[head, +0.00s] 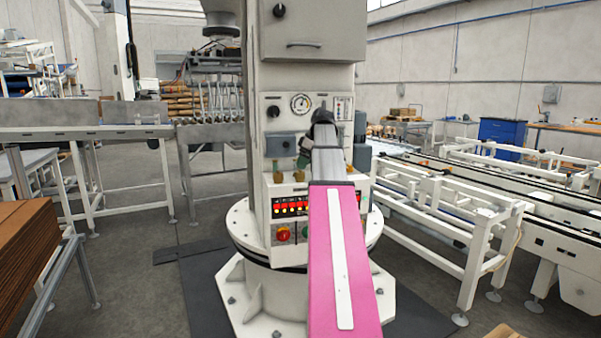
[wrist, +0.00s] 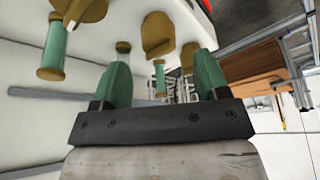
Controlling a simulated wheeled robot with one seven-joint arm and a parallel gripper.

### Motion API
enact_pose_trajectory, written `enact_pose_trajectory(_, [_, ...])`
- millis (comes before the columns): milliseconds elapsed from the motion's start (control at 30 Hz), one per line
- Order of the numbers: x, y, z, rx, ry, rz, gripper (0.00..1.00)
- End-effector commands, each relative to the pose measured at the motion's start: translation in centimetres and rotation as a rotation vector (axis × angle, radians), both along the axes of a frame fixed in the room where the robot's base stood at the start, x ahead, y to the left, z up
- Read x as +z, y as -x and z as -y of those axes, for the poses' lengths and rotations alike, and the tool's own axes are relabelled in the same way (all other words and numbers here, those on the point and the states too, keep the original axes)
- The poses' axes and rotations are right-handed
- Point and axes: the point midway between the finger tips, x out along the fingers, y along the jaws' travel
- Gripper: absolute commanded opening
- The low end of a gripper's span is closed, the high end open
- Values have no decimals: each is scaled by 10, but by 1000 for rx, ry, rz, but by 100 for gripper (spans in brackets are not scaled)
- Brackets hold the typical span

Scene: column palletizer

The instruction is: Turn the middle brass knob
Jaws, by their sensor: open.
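Brass knobs with green stems show in the wrist view. One is large at the upper left (wrist: 80,10). The middle brass knob (wrist: 158,35) is at the top centre, and another (wrist: 187,57) is partly hidden behind the right finger. My gripper (wrist: 160,66) is open, with green fingertips spread apart. In that picture the middle knob and its thin stem appear between the fingers. I cannot tell whether either finger touches it. In the head view, two brass knobs (head: 278,177) show low on the machine's white panel; my pink arm hides the area beside them.
The panel also carries a dial (head: 300,104), a red display (head: 291,207) and a red rotary switch (head: 283,234). A white conveyor frame (head: 440,225) stands at the right. Stacked brown sheets (head: 25,250) are at the left. Grey floor lies between.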

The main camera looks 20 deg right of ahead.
Motion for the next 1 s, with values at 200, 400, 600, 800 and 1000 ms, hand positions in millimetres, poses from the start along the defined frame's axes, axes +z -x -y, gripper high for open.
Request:
enact_pose_trajectory(200, [-30, -8, -9, -1, 0, -1, 68])
enact_pose_trajectory(400, [-41, -11, -12, -1, 0, 0, 68])
enact_pose_trajectory(600, [-42, -12, -13, -1, 0, 0, 68])
enact_pose_trajectory(800, [-42, -12, -12, -1, 0, 0, 32])
enact_pose_trajectory(1000, [-41, -11, -13, -1, 0, 0, 19])
